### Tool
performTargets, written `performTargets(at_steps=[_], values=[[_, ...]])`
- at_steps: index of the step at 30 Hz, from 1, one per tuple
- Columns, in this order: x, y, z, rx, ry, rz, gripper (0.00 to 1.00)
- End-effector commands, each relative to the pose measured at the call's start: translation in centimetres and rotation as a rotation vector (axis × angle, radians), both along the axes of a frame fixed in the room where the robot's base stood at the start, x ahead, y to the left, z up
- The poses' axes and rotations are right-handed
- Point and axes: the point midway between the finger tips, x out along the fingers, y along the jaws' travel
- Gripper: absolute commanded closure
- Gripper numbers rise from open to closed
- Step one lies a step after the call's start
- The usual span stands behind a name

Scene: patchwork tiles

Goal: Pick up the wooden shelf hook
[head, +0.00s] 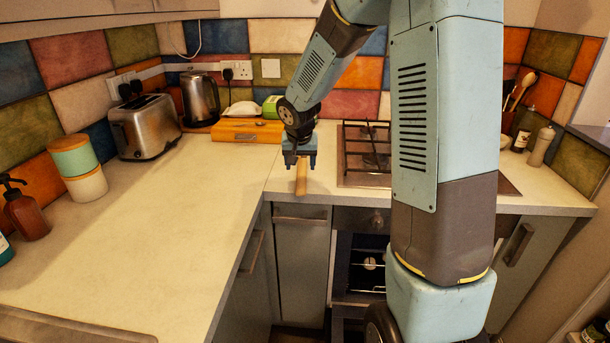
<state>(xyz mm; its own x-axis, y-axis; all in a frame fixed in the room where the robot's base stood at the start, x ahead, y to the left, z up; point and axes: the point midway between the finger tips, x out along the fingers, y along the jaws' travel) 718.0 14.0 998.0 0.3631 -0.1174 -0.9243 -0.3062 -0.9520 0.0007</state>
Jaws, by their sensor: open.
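The wooden shelf hook (301,180) is a small light-brown wooden piece. It lies on the pale worktop near the inner corner, left of the hob. My gripper (300,163) points down right above it, with its fingers at the hook's far end. The gripper is open. The hook's far end is partly hidden by the fingers, and I cannot tell whether they touch it.
The gas hob (366,178) with its black grate is just right of the gripper. The left worktop (150,225) is largely clear. The counter's front edge is close to the hook.

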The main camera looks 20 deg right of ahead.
Motion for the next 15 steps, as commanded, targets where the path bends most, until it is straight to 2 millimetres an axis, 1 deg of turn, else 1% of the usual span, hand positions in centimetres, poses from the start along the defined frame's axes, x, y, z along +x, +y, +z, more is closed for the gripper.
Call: performTargets(at_steps=[7, 15], values=[[0.4, -0.2, -1.3, 0.000, 0.001, 0.000, 0.36], [1.3, -0.7, -4.5, 0.000, 0.001, 0.002, 0.36]])
